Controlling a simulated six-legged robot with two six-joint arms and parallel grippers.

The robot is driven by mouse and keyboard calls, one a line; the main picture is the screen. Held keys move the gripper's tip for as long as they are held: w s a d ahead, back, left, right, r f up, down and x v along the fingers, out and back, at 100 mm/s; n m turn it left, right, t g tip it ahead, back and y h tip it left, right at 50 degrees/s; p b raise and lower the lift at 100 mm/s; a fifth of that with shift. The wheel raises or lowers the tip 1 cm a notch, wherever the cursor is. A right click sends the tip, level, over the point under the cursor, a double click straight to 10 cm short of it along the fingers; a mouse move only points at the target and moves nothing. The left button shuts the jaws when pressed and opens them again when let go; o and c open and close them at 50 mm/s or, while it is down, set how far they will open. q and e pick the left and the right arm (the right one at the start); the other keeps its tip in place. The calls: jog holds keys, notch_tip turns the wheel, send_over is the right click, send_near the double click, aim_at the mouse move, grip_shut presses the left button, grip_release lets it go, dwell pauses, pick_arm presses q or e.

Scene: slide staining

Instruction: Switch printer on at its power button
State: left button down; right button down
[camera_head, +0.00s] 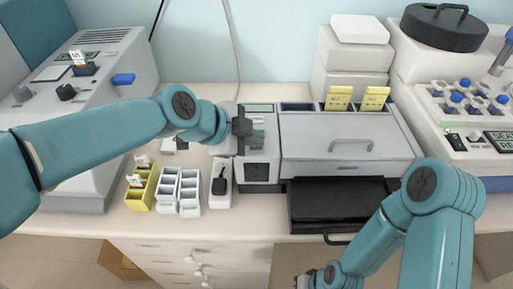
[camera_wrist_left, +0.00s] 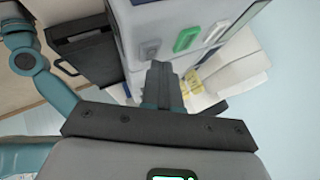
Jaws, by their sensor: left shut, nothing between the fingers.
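The printer appears to be the grey machine with a narrow control panel (camera_head: 259,172) at the middle of the bench; nothing legible names it. My left gripper (camera_head: 242,127) is at the upper left of this panel, shut and empty. In the left wrist view its closed fingers (camera_wrist_left: 161,76) point at the panel, close below a grey square button (camera_wrist_left: 150,49). Whether they touch cannot be told. A green button (camera_wrist_left: 187,39) sits right of the grey one. In the head view the gripper partly hides the buttons. My right gripper (camera_head: 308,281) is partly cut off at the bottom edge; its jaws are unclear.
A grey lidded unit (camera_head: 345,140) with a black tray (camera_head: 330,200) adjoins the panel on the right. Slide racks in yellow (camera_head: 141,190) and white (camera_head: 189,190) and a small white holder (camera_head: 220,192) stand in front on the left. Another instrument (camera_head: 105,120) stands at far left.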

aim_at(253, 149)
pick_arm(q)
jog(key=shift+f, duration=0.25)
dwell(0.4)
jog(key=shift+r, duration=0.55)
notch_tip(253, 149, up, 6)
jog(key=p, duration=0.3)
dwell(0.4)
